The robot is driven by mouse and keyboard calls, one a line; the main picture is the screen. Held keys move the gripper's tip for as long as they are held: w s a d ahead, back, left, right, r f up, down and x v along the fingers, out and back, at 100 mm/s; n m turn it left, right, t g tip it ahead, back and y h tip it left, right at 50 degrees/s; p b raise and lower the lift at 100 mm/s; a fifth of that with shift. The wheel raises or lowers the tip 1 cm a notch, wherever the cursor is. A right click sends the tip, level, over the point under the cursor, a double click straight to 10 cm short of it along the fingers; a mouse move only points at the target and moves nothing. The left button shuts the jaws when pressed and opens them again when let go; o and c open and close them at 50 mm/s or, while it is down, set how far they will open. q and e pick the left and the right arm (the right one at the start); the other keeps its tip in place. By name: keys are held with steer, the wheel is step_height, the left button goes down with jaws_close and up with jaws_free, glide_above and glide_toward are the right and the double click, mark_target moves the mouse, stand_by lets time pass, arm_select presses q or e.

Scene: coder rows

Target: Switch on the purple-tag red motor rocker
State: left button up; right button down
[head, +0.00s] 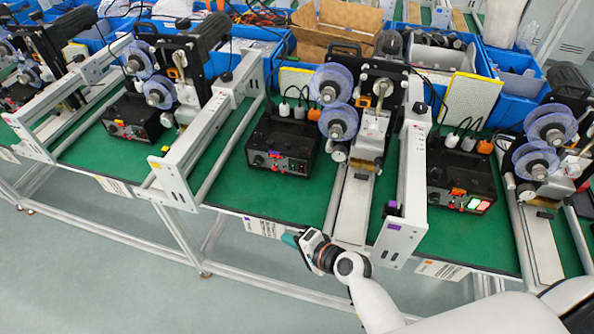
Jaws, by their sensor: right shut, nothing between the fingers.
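The black control box (283,150) of the middle station stands on the green table top. My right gripper (290,239) is shut and empty in front of the table edge, below and apart from the box, pointing left. My left gripper is not in view.
The right station's box (462,184) shows lit red and green rockers. The left station's box (134,120) has orange parts. White rails, such as the left one (178,186), and reels (338,122) flank the middle box. Green table top (283,195) before it is bare.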

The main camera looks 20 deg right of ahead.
mark_target(302, 168)
steer(key=w+d+r+m+t+h, duration=0.1)
steer(key=w+m, duration=0.1)
steer(key=m, duration=0.1)
steer(key=w+d+m+t, duration=0.1)
steer(key=w+m+t, duration=0.1)
steer(key=w+m, duration=0.1)
steer(key=w+r+m+t+h, duration=0.1)
steer(key=w+m, duration=0.2)
steer(key=m, duration=0.2)
steer(key=shift+w+d+r+h, duration=0.15)
steer(key=shift+d+r+h, duration=0.15)
steer(key=shift+d, duration=0.1)
steer(key=shift+w+d+f+m+t+h, duration=0.1)
steer(key=shift+w+d+m+t+h, duration=0.1)
steer(key=shift+m, duration=0.35)
steer(key=shift+w+d+f+m+t+h, duration=0.1)
steer(key=shift+w+d+m+t+h, duration=0.1)
steer(key=shift+m, duration=0.35)
steer(key=shift+r, duration=0.1)
steer(key=w+d, duration=0.1)
steer(key=w, duration=0.1)
steer(key=w+d+f+b, duration=0.1)
steer(key=w, duration=0.1)
steer(key=w+d, duration=0.1)
steer(key=w, duration=0.1)
steer(key=shift+d+f+b, duration=0.2)
steer(key=shift+d+b, duration=0.2)
steer(key=shift+w+d, duration=0.4)
steer(key=shift+w, duration=0.25)
